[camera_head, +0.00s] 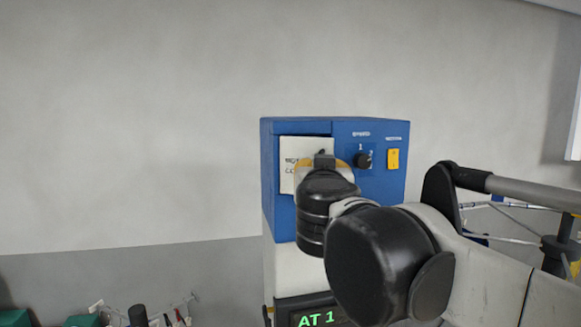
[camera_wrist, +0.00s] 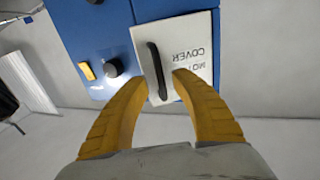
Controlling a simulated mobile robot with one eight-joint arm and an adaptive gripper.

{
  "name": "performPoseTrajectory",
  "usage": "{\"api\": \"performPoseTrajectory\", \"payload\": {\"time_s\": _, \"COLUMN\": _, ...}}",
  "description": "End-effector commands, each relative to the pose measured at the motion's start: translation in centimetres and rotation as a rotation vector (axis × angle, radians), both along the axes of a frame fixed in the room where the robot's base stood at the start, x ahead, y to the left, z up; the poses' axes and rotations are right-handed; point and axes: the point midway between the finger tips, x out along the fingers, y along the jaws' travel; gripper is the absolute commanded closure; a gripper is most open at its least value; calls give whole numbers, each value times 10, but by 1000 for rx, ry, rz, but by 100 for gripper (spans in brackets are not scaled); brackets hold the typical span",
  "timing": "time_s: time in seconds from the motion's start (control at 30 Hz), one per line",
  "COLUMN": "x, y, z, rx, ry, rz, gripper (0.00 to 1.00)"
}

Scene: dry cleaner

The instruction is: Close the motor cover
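The motor cover (camera_head: 290,172) is a white lettered plate on the front of a blue control box, partly hidden behind my gripper (camera_head: 325,165). A dark strip shows above its top edge; I cannot tell how far it stands open. In the wrist view the cover (camera_wrist: 197,55) appears upside down, with a black bar handle (camera_wrist: 156,68) on it. My gripper (camera_wrist: 161,77) has its two yellow fingers spread apart, with the handle's lower end between the tips in the picture. I cannot tell whether they touch it.
The blue box (camera_head: 383,185) carries a black knob (camera_head: 363,160) and a yellow switch (camera_head: 393,158) right of the cover. Below is a green "AT 1" display (camera_head: 317,318). Green and red items lie at lower left. The wall behind is bare.

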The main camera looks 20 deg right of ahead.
Motion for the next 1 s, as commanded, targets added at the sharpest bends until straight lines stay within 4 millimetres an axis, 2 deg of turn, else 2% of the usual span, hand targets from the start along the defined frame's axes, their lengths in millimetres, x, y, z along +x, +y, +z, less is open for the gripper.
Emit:
{"api": "performPoseTrajectory", "payload": {"time_s": 0.3, "x": -66, "y": 27, "z": -1, "rx": 0, "ry": -1, "rz": 5, "gripper": 70}}
{"api": "performPoseTrajectory", "payload": {"time_s": 0.43, "x": -87, "y": 35, "z": 0, "rx": 0, "ry": -1, "rz": 4, "gripper": 70}}
{"api": "performPoseTrajectory", "payload": {"time_s": 0.6, "x": -100, "y": 40, "z": 0, "rx": 0, "ry": -1, "rz": 2, "gripper": 70}}
{"api": "performPoseTrajectory", "payload": {"time_s": 0.9, "x": -103, "y": 40, "z": 0, "rx": 0, "ry": -1, "rz": -1, "gripper": 70}}
{"api": "performPoseTrajectory", "payload": {"time_s": 1.0, "x": -100, "y": 43, "z": 2, "rx": 0, "ry": -1, "rz": -6, "gripper": 100}}
